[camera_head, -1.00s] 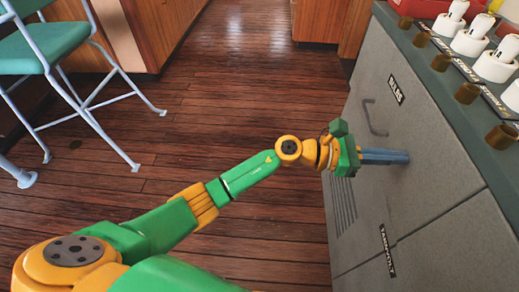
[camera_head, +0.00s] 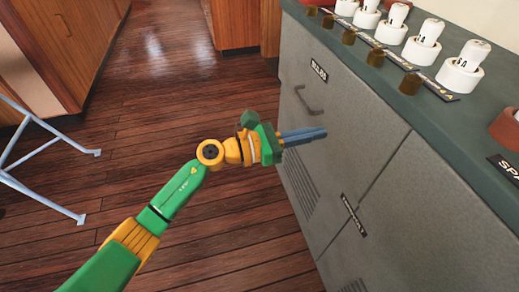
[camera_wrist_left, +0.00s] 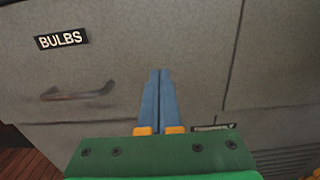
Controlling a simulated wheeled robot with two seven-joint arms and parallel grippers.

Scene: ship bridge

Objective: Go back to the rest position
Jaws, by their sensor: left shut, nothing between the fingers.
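My left gripper (camera_head: 318,134) reaches in from the lower left in the head view, its blue fingers together and pointing right toward the front of the grey cabinet (camera_head: 395,195). In the left wrist view the same fingers (camera_wrist_left: 158,75) lie side by side, shut and empty, in front of the cabinet face. I cannot tell the exact gap between the fingertips and the cabinet. The drawer handle (camera_head: 308,101) stands beside the fingers, apart from them. My right gripper is in neither view.
The cabinet's dark green top (camera_head: 440,105) carries several white bulbs in holders and brass-coloured bases. A BULBS label (camera_wrist_left: 62,39) marks the drawer, which looks closed. A blue-grey chair frame (camera_head: 45,150) stands at left. The wooden floor (camera_head: 150,130) between is clear.

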